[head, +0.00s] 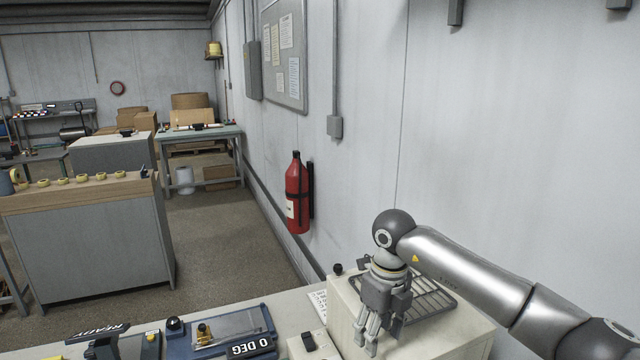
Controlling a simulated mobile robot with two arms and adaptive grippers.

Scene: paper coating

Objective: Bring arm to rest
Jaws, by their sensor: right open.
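My right arm comes in from the lower right edge of the head view. Its gripper (371,340) points down, open and with nothing between its fingers. I cannot tell whether the fingers touch the machine. My left gripper is not in view.
A blue device labelled "0 DEG" (215,335) and a small cream switch box (307,346) stand on the bench left of the gripper. A red fire extinguisher (297,195) hangs on the wall behind. Open floor (225,235) lies beyond the bench.

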